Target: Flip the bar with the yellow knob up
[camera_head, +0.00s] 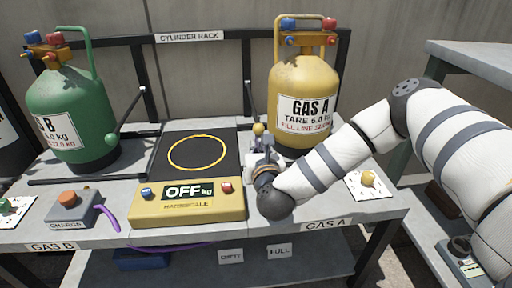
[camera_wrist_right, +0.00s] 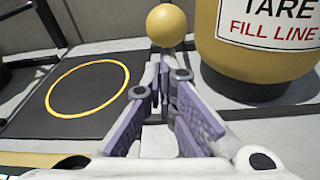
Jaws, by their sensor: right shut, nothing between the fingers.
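The yellow knob (camera_head: 258,128) shows just left of the yellow gas cylinder (camera_head: 303,85), low beside the cylinder rack. It also shows in the right wrist view as a yellow ball (camera_wrist_right: 167,25) at the top middle. Its bar is mostly hidden in both views. My right gripper (camera_head: 261,152) is just in front of and below the knob. In the right wrist view its fingers (camera_wrist_right: 165,75) are together, with nothing seen between them, and point toward the knob. Whether they touch the knob or bar I cannot tell. My left gripper is not in view.
The yellow scale (camera_head: 187,210) and its black plate (camera_head: 168,150) lie left of my gripper. A green cylinder (camera_head: 72,110) stands at the left, with a green knob (camera_head: 111,139) beside it. A charge box (camera_head: 72,208) stands at the front left. A grey shelf (camera_head: 470,52) is at right.

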